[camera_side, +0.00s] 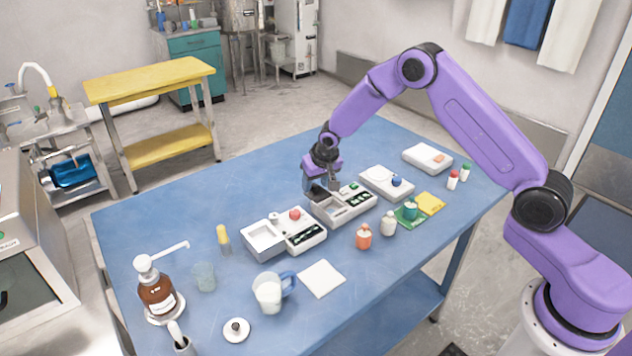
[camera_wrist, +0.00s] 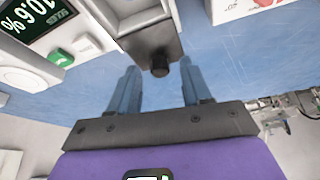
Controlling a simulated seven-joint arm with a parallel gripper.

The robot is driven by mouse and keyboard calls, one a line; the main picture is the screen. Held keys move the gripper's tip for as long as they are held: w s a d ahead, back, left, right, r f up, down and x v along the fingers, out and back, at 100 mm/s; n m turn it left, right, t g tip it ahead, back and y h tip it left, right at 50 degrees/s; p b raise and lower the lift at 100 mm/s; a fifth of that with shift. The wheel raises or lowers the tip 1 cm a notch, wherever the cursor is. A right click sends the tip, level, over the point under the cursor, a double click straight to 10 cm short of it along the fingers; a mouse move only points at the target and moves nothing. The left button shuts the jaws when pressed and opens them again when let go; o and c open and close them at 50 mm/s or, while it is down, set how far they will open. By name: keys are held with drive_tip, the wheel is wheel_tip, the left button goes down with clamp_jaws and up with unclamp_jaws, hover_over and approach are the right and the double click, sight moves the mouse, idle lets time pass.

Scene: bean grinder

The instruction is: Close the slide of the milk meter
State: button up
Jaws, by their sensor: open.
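The milk meter (camera_side: 345,207) is a white box with a green button and a dark display, near the middle of the blue table. In the wrist view its display (camera_wrist: 35,22) reads about 10.6%. Its slide (camera_wrist: 152,43) is a dark grey plate with a black knob (camera_wrist: 160,66) at its near end. My gripper (camera_side: 318,187) is at the left end of the meter. In the wrist view my gripper (camera_wrist: 160,70) is open, with one blue-grey finger on each side of the knob, apart from it. How far the slide stands out is hard to tell.
A second white meter with a red button (camera_side: 306,236) stands close on the left. Bottles (camera_side: 364,237), a jug (camera_side: 270,292) and a white cloth (camera_side: 321,279) lie towards the front. The table behind the meters is clear.

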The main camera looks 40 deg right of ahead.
clamp_jaws()
drive_tip(key=shift+s, duration=3.1)
unclamp_jaws()
drive_tip(key=v, duration=1.7)
drive_tip(key=shift+r, duration=0.2)
drive_tip(key=shift+s+a, duration=0.1)
drive_tip(key=shift+s, duration=0.05)
